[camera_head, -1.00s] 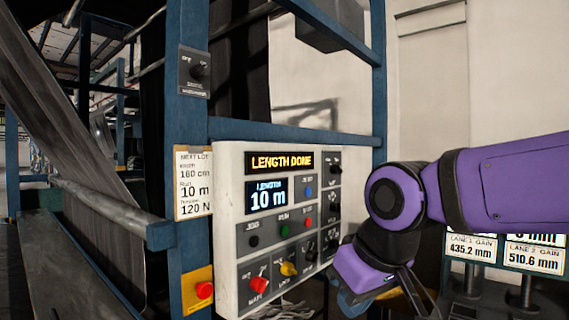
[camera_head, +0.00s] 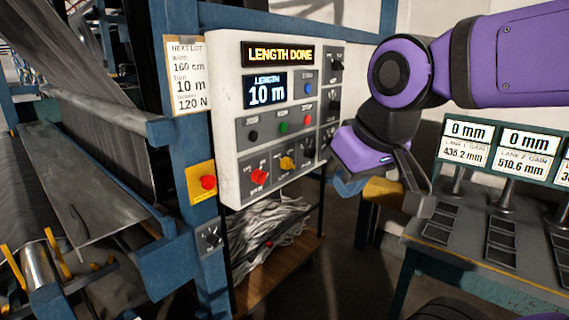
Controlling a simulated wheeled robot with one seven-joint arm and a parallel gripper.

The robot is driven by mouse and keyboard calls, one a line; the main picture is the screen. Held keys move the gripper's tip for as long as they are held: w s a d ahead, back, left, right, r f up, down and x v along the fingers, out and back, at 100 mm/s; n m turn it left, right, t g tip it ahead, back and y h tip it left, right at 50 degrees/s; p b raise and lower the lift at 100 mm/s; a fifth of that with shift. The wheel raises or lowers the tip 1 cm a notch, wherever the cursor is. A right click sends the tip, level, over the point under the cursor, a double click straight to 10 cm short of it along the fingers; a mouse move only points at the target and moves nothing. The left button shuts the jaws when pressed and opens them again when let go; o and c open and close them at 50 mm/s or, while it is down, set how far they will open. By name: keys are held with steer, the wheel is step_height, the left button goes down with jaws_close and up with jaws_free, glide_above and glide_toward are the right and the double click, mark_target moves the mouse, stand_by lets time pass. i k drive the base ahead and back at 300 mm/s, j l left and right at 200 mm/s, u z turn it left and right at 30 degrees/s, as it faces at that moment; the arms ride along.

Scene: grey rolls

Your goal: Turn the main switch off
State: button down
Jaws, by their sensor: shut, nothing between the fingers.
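The white control panel (camera_head: 226,150) is mounted on a blue frame and reads "LENGTH DONE" and "10 m". A red rotary knob (camera_head: 259,177), apparently the main switch, sits at its lower left. Its small label is too blurred to read its position surely. A yellow knob (camera_head: 287,163) is to its right. My gripper (camera_head: 419,204) is right of the panel, pointing down, shut and empty. It is well apart from the red knob. My purple wrist is nearer the panel's right edge and does not cover the red knob.
A red push button on a yellow plate (camera_head: 195,182) and a small dark switch (camera_head: 210,238) are on the blue post. Grey web and rollers (camera_head: 85,190) fill the left. A bench (camera_head: 470,235) with displays is at right. Floor space shows below my gripper.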

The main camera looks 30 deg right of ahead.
mark_target(258, 176)
steer(key=l+z, duration=0.3)
steer(key=z, duration=0.2)
steer(key=l+z, duration=0.35)
steer(key=z, duration=0.15)
